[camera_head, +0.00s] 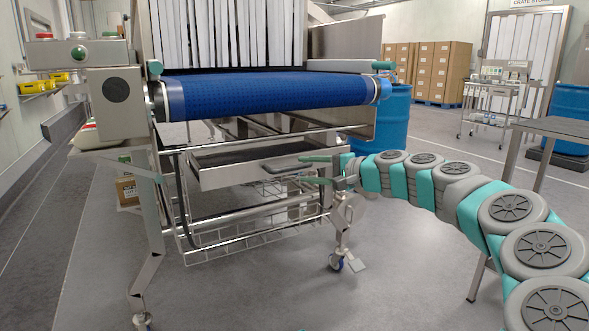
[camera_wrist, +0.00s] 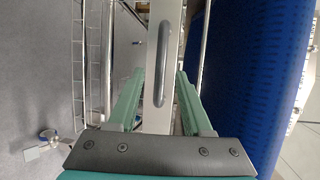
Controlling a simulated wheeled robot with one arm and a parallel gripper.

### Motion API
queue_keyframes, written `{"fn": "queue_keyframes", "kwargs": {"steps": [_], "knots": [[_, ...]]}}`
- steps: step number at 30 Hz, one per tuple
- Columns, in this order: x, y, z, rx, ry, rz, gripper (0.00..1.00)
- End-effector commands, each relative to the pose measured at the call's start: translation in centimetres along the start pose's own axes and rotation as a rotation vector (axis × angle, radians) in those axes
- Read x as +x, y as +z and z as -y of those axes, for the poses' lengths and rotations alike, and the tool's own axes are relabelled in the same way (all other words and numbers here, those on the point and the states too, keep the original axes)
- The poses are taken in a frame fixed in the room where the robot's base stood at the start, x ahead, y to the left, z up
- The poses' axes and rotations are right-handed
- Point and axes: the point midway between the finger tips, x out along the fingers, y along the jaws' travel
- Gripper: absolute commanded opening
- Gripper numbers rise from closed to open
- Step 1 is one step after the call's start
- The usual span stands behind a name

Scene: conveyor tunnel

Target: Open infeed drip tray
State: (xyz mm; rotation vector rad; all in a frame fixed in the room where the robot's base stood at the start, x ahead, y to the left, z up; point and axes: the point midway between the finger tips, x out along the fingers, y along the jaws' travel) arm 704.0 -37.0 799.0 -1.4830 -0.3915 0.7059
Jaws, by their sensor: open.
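The infeed drip tray (camera_head: 222,177) is a shallow metal tray below the blue conveyor belt. Its dark inside shows a little above the front panel. A grey bar handle (camera_head: 284,169) is on its front; in the wrist view the handle (camera_wrist: 163,60) runs lengthwise along the pale front panel (camera_wrist: 153,112). My gripper (camera_head: 302,170) is open at the tray's front, its green fingers above and below the handle. In the wrist view the gripper (camera_wrist: 160,76) has one finger on each side of the panel strip and handle. I cannot tell whether either finger touches it.
The blue belt (camera_head: 265,90) lies above the tray, and a wire rack (camera_head: 250,235) is below it. A control box (camera_head: 117,92) is at the left. A blue barrel (camera_head: 394,120) stands behind my arm. The floor in front of the conveyor is clear.

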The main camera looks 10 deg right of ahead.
Motion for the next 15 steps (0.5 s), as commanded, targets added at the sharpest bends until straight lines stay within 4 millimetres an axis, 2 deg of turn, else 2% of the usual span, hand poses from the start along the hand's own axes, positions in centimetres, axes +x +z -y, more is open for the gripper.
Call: {"fn": "queue_keyframes", "kwargs": {"steps": [1,7,15], "knots": [[1.0,0.2,-0.1,0.000,0.002,0.004,0.50],[3.8,0.2,0.1,-0.003,0.001,0.004,0.50],[5.3,0.1,0.1,-0.004,0.001,0.002,0.50]]}}
